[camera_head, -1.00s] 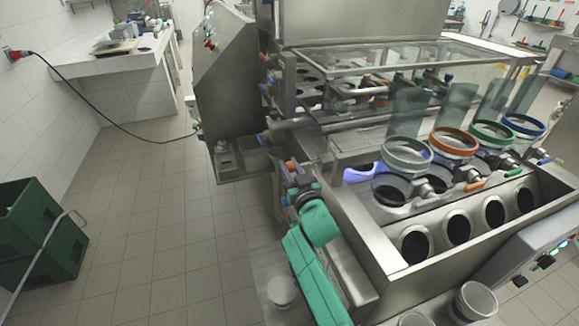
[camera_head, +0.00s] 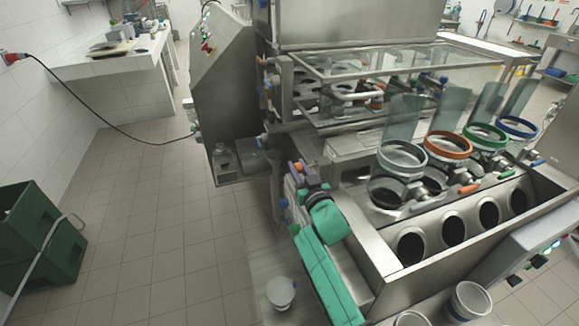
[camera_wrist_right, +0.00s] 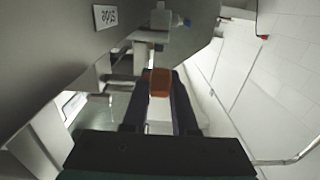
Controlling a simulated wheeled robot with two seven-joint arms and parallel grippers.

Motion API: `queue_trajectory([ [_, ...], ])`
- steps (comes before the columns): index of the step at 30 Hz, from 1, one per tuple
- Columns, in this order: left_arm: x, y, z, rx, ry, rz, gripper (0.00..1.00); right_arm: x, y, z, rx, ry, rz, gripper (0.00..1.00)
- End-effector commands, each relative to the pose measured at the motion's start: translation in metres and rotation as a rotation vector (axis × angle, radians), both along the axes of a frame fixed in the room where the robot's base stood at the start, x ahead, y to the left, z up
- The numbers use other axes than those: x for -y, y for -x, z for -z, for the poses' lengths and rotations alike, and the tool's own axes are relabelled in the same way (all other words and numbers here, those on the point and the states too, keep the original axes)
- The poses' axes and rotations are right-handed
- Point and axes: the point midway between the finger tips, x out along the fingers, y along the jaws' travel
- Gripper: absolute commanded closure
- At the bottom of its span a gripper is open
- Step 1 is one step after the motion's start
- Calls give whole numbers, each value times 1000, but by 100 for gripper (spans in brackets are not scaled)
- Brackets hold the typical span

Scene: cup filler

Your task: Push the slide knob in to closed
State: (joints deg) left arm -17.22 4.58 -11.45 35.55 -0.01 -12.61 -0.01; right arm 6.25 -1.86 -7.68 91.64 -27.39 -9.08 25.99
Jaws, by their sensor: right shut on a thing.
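My right gripper (camera_head: 297,176) is beside the left side wall of the steel filling machine (camera_head: 360,232). In the right wrist view its two dark fingers (camera_wrist_right: 159,92) are shut around an orange-brown block-shaped knob (camera_wrist_right: 159,82), whose face shows between the fingertips. The orange of the knob also shows small in the head view (camera_head: 299,166). A white label reading "slide" (camera_wrist_right: 105,17), seen turned over, is on the machine's panel near the knob. The knob's stem and how far the slide stands out are not clear. My left gripper is not in view.
Glass tubes with coloured rings, such as an orange one (camera_head: 449,145), stand over dark round openings. A white cup (camera_head: 281,292) is low beside my right arm. Green crates (camera_head: 38,235) stand far left. The tiled floor (camera_head: 165,230) is open.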

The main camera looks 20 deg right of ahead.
Motion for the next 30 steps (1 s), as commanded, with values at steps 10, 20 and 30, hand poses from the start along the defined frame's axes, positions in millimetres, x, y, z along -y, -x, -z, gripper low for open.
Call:
queue_trajectory([
  [10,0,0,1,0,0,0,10,0,0,1,0,-2,1,44],
  [20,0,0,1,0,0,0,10,0,3,1,0,-2,0,44],
  [30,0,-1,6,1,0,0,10,4,60,3,-2,-2,0,44],
])
